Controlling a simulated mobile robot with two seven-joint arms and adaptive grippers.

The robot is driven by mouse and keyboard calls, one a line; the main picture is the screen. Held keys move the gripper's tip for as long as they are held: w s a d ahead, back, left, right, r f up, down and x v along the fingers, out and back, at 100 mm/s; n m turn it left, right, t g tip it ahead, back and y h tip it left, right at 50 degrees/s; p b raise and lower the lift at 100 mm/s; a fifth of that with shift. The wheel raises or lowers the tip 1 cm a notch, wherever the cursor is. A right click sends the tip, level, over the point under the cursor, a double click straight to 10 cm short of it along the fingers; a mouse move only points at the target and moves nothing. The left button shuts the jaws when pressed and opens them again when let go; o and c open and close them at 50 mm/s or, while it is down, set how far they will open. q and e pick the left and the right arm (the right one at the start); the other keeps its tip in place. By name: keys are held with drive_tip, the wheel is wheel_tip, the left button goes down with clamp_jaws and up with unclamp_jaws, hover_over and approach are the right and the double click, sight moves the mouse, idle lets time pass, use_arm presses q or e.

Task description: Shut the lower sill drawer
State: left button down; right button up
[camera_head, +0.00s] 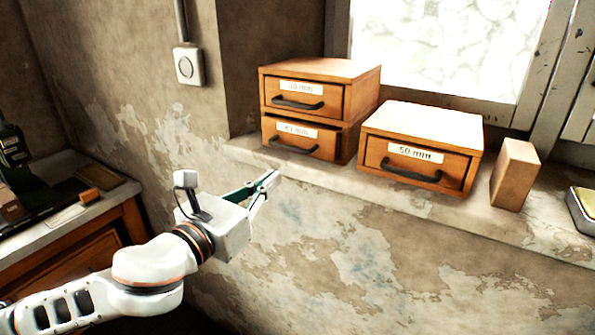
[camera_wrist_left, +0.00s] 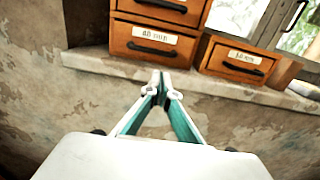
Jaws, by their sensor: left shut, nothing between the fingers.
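Two stacked wooden drawer boxes stand on the window sill. The lower sill drawer (camera_head: 300,141) has a dark bar handle and a white label, and it also shows in the left wrist view (camera_wrist_left: 150,48). Its front seems to stand out slightly; I cannot tell by how much. The upper drawer (camera_head: 303,94) above it looks closed. My left gripper (camera_head: 275,179) is shut and empty, in front of and below the lower drawer, near the sill edge and apart from the drawer. Its fingertips meet in the left wrist view (camera_wrist_left: 158,87). My right gripper is not in view.
A single drawer box labelled 50 mm (camera_head: 415,160) stands to the right on the sill (camera_head: 385,195). Beyond it are a wooden block (camera_head: 514,175) and a tray (camera_head: 582,208) at the right edge. A bench (camera_head: 75,220) stands at the left.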

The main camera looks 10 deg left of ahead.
sight(312, 128)
use_arm(q)
drive_tip(key=b+x, duration=0.2)
drive_tip(key=x, duration=0.8)
drive_tip(key=shift+w+d, duration=0.15)
drive_tip(key=shift+w, duration=0.25)
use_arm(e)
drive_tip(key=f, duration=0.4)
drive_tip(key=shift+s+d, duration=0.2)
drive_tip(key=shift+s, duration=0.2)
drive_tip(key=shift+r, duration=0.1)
